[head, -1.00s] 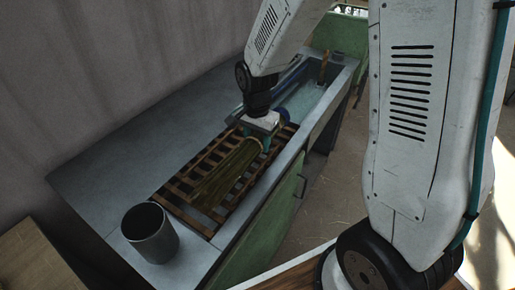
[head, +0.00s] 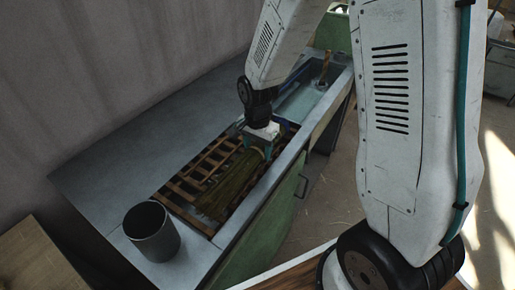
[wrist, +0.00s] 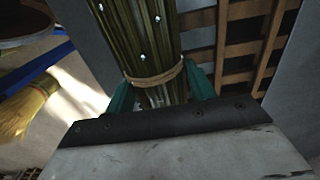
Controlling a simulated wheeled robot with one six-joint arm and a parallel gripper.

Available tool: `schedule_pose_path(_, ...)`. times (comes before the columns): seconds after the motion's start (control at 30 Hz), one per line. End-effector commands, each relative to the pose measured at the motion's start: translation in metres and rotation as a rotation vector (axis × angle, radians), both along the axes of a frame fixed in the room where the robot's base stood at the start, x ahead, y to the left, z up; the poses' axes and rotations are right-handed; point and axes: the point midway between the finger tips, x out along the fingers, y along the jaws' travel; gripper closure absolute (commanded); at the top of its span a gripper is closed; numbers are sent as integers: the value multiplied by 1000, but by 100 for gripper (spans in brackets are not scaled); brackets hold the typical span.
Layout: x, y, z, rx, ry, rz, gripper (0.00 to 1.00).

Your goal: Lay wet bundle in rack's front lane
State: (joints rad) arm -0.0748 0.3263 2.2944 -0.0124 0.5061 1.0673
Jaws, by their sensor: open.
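The wet bundle (head: 228,187) is a sheaf of olive-brown stalks tied with a tan band. It lies along the wooden slatted rack (head: 196,179), on the side nearer the counter's front edge. In the wrist view the bundle (wrist: 130,35) shows water drops, with its tie (wrist: 155,77) close to my jaws. My gripper (head: 265,147) is at the bundle's tied end. In the wrist view its teal fingers (wrist: 163,90) stand apart on either side of the bundle, open. Whether the fingers touch the stalks is hard to tell.
A grey metal cup (head: 151,231) stands at the rack's near end. A water-filled trough (head: 302,99) lies beyond my gripper, with a wooden stick (head: 324,68) standing in it. The grey counter (head: 120,165) left of the rack is clear. A yellow broom head (wrist: 25,108) shows at left in the wrist view.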

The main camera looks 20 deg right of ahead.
Motion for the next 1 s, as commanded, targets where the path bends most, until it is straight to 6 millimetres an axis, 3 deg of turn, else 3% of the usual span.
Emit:
schedule_pose_path(0.03,-8,-3,-6,-4,22,1,32)
schedule_pose_path(0.37,-8,-4,0,-4,21,1,32)
schedule_pose_path(0.8,-4,2,91,-3,9,5,32)
schedule_pose_path(1.0,-4,1,117,-2,10,3,32)
